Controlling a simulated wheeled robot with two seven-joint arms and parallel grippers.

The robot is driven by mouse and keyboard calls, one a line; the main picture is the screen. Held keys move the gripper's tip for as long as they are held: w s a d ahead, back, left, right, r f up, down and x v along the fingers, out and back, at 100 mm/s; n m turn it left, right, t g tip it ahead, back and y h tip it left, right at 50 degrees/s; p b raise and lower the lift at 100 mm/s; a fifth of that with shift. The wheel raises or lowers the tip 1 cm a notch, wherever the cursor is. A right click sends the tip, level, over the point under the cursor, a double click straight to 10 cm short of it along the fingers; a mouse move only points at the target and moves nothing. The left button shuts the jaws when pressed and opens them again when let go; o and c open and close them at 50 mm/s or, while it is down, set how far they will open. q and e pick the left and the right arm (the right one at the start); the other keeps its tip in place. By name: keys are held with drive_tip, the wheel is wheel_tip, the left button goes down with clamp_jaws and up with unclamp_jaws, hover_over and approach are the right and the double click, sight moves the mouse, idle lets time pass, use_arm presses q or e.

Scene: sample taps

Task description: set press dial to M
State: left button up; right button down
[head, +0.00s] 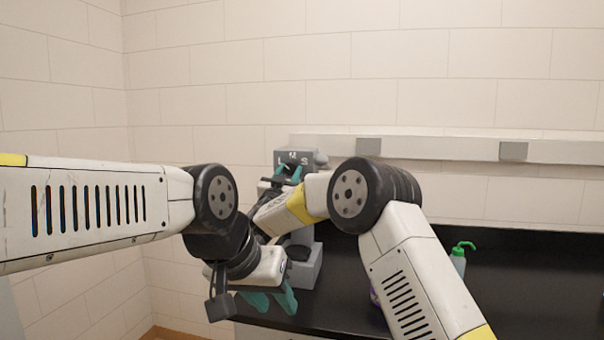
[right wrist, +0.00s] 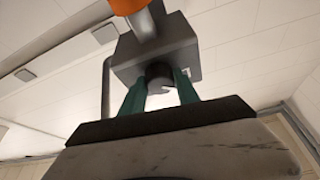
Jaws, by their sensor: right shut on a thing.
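The press is a grey machine at the left end of the bench; its head (head: 295,157) carries the letters L, M and S, with M at the top. In the right wrist view the press head (right wrist: 182,50) fills the upper middle. The dark round dial (right wrist: 158,71) sits on its face between the teal fingers of my right gripper (right wrist: 160,84), which is shut on it. In the head view my right gripper (head: 287,173) covers the dial, so its pointer is hidden. My left gripper (head: 273,300) hangs low in front of the press, its fingers apart and empty.
The black bench (head: 510,275) runs right from the press. A bottle with a green top (head: 459,258) stands on it behind my right arm. A wall rail (head: 440,147) runs above. An orange part (right wrist: 129,5) tops the press in the right wrist view.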

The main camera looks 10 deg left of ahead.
drive_tip(key=m+h, duration=0.1)
drive_tip(key=m, duration=0.3)
drive_tip(key=m+g+h, duration=0.1)
drive_tip(key=m+h, duration=0.1)
drive_tip(key=m, duration=0.1)
drive_tip(key=shift+a+m+g+h, duration=0.2)
drive_tip(key=shift+m+g+h, duration=0.1)
drive_tip(key=shift+m, duration=0.1)
drive_tip(key=m+g+h, duration=0.1)
drive_tip(key=m, duration=0.4)
drive_tip(key=shift+r+m+g+h, duration=0.1)
drive_tip(key=shift+m+g+h, duration=0.3)
drive_tip(key=shift+m, duration=0.3)
drive_tip(key=c, duration=0.9)
unclamp_jaws()
drive_tip(key=v, duration=0.7)
drive_tip(key=shift+s+a, duration=0.15)
drive_tip(key=shift+s, duration=0.2)
